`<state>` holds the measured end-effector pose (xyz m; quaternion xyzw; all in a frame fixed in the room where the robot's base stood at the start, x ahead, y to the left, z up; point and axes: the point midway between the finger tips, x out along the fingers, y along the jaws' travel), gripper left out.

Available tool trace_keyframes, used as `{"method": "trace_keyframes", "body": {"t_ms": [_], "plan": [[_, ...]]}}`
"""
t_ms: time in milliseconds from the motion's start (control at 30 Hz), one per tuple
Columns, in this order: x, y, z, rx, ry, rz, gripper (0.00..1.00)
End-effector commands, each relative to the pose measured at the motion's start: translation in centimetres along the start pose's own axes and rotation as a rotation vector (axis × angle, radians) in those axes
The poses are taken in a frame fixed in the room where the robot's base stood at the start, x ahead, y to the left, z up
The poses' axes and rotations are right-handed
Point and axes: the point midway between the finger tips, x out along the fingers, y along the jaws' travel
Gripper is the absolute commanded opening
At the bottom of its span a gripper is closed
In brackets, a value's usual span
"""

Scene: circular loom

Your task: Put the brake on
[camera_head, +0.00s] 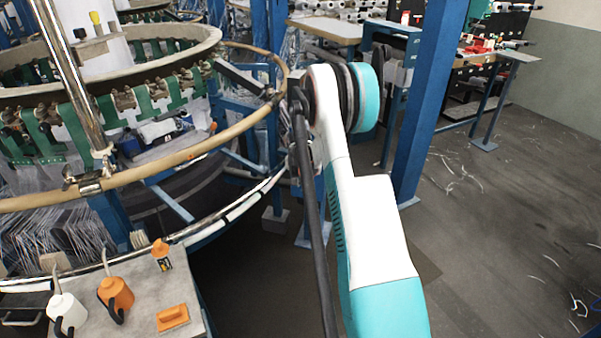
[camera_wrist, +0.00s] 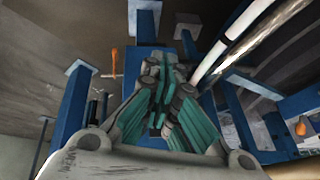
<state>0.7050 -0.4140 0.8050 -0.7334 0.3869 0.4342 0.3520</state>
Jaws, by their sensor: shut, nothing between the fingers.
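The circular loom, with its tan ring (camera_head: 200,146) and green straps, fills the left of the head view. In the wrist view, my gripper (camera_wrist: 164,78) is shut and empty, its teal-padded fingers together in front of blue metalwork. A small orange handle (camera_wrist: 115,60) stands up left of the fingertips, apart from them, with a thin rod across its lower end. I cannot tell for sure whether it is the brake. In the head view my arm reaches up beside the loom and my gripper is hidden.
A grey table (camera_head: 140,288) at lower left holds orange and white oil cans and an orange block. A blue post (camera_head: 428,110) stands right of my arm. Blue beams and pale rails (camera_wrist: 240,50) crowd the wrist view. The floor (camera_head: 500,230) at right is mostly open, with scattered threads.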

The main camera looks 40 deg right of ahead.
Motion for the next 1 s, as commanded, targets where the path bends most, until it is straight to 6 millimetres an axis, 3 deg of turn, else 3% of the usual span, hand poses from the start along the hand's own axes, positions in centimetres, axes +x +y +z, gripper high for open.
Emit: {"method": "trace_keyframes", "body": {"t_ms": [100, 300, 1000], "plan": [[-1.4, 0.2, 1.5, -0.002, 0.000, -0.001, 0.00], [-2.3, 0.6, 2.8, 0.000, 0.000, 0.000, 0.00], [-2.9, 0.3, 3.0, -0.008, 0.001, -0.002, 0.00]]}}
